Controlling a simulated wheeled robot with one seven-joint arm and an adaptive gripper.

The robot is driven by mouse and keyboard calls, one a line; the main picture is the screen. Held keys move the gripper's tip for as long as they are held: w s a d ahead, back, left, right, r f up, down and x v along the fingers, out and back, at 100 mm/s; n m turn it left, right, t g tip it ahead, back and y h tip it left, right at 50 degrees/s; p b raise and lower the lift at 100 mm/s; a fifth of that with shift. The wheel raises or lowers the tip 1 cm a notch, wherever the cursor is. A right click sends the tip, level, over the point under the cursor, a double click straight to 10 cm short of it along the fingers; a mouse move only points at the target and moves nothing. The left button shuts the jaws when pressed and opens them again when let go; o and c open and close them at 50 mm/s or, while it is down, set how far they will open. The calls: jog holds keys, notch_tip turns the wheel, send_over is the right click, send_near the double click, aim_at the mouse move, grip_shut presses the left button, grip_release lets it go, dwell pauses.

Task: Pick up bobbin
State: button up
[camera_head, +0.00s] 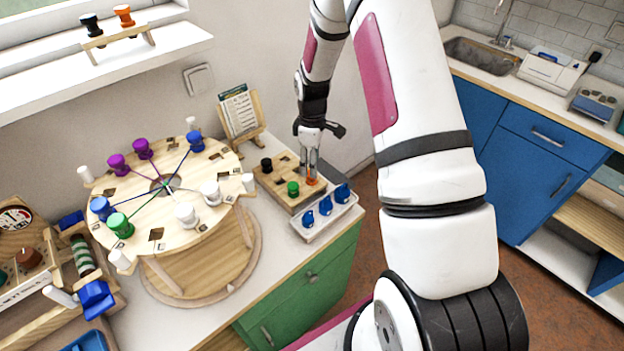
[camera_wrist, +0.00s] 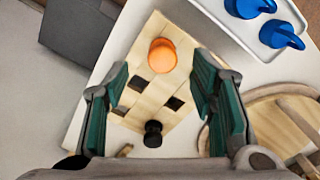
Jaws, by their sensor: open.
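Several bobbins are in view. An orange bobbin (camera_head: 313,182) stands on a small wooden board with square holes (camera_head: 283,203), beside a green bobbin (camera_head: 293,188) and a black bobbin (camera_head: 266,165). My gripper (camera_head: 311,172) points down over the orange bobbin, which it partly hides in the head view. In the wrist view, my gripper's green-padded fingers (camera_wrist: 161,75) are spread, with the orange bobbin (camera_wrist: 162,54) showing between and slightly beyond the tips. The black bobbin (camera_wrist: 153,134) shows nearer the wrist. I cannot see the green bobbin in that view.
A white tray with several blue pieces (camera_head: 325,208) sits right beside the board. A round wooden board (camera_head: 160,190) with purple, blue, green and white bobbins and stretched threads stands to the left. A card on an easel (camera_head: 240,113) is behind. A window shelf holds two bobbins (camera_head: 124,15).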

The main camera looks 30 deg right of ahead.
aim_at(312, 181)
jog(key=shift+a+f+p, duration=0.2)
jog(key=shift+f+p, duration=0.4)
jog(key=shift+f, duration=2.2)
grip_shut()
